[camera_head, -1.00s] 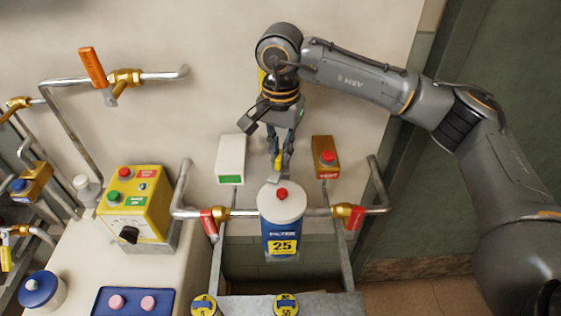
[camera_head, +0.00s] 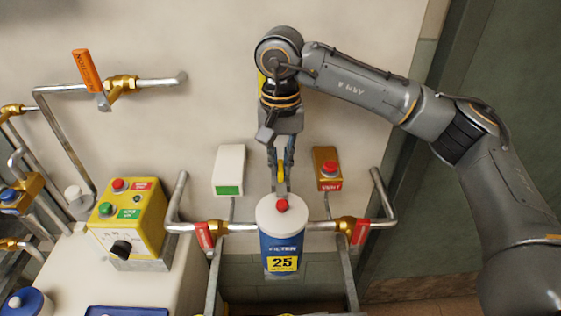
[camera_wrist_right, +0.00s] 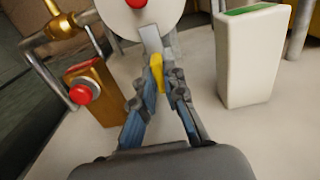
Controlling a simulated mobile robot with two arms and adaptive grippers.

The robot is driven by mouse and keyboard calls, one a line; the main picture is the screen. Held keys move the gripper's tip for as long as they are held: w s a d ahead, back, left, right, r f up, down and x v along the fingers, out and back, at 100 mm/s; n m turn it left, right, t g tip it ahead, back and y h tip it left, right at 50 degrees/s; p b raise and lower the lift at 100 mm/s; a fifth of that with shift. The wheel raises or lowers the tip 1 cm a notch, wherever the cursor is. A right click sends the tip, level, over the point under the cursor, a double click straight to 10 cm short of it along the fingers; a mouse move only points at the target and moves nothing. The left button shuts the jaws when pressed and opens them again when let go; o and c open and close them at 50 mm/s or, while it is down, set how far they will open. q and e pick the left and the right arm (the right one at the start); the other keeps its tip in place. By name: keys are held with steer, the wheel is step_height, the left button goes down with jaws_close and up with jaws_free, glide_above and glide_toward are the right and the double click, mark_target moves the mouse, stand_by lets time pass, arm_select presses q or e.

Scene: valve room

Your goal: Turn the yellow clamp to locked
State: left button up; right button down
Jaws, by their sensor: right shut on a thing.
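The yellow clamp (camera_head: 281,172) sits just behind the white lid of the blue filter (camera_head: 281,250), which is marked 25 and has a red button on top. In the right wrist view the clamp (camera_wrist_right: 156,72) shows as a yellow piece beside a grey metal plate by the filter. My right gripper (camera_head: 281,165) points down from above, its fingers at the clamp. It is shut on the clamp, whose lower part is partly hidden by the fingers. My left gripper is not in view.
A white box with a green label (camera_head: 229,170) stands left of my right gripper, and a brown vent box with a red button (camera_head: 327,168) stands right. Red-handled valves (camera_head: 205,236) flank the filter. A yellow control box (camera_head: 129,222) stands further left.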

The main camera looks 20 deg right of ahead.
mark_target(281, 165)
steer(key=c, duration=1.4)
jaws_free()
steer(key=shift+r, duration=0.1)
step_height(281, 165, up, 12)
